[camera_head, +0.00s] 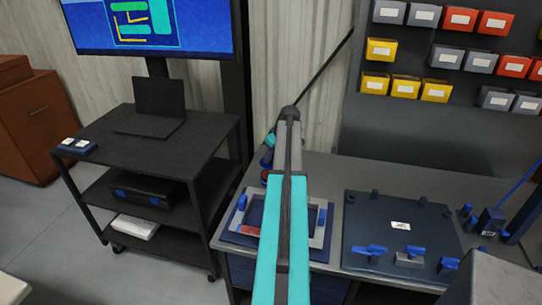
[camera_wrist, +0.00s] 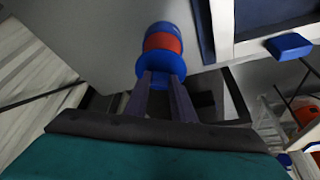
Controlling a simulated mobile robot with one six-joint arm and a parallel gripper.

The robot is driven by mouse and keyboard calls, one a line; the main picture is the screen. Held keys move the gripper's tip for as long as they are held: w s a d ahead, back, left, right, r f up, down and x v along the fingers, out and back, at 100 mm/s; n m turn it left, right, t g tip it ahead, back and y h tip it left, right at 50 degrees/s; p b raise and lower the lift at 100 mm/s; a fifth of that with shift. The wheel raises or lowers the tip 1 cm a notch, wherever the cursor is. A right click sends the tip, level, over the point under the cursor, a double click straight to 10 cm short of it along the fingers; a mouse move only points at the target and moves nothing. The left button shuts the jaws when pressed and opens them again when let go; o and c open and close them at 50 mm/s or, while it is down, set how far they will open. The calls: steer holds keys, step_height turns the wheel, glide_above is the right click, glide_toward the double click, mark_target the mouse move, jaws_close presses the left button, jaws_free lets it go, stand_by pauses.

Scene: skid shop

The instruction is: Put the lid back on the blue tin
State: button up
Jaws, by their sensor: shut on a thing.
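In the wrist view my gripper (camera_wrist: 162,78) is shut, its two dark fingers on a wide blue round piece that looks like the lid (camera_wrist: 160,70). Right beyond the lid is a red-banded round body with a blue end, which looks like the tin (camera_wrist: 163,43). They overlap along the line of sight, so I cannot tell whether lid and tin touch. In the head view my arm hides the gripper; small blue and red parts (camera_head: 267,160) show just left of the arm, at the bench's left rear.
The grey bench (camera_head: 335,175) carries a framed blue fixture (camera_head: 241,232) under my arm and a dark plate with blue clamps (camera_head: 385,225) to the right. Coloured bins (camera_head: 405,88) hang behind. A black cart with a laptop (camera_head: 158,107) stands left.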

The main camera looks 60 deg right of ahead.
mark_target(271, 166)
steer(key=shift+f+b, duration=1.2)
steer(key=shift+f, duration=1.65)
steer(key=shift+s, duration=0.1)
steer(key=shift+f+b, duration=0.2)
steer(key=shift+b, duration=0.3)
stand_by(0.8)
stand_by(0.4)
steer(key=o, duration=1.1)
steer(key=shift+o, duration=0.5)
steer(key=o, duration=0.4)
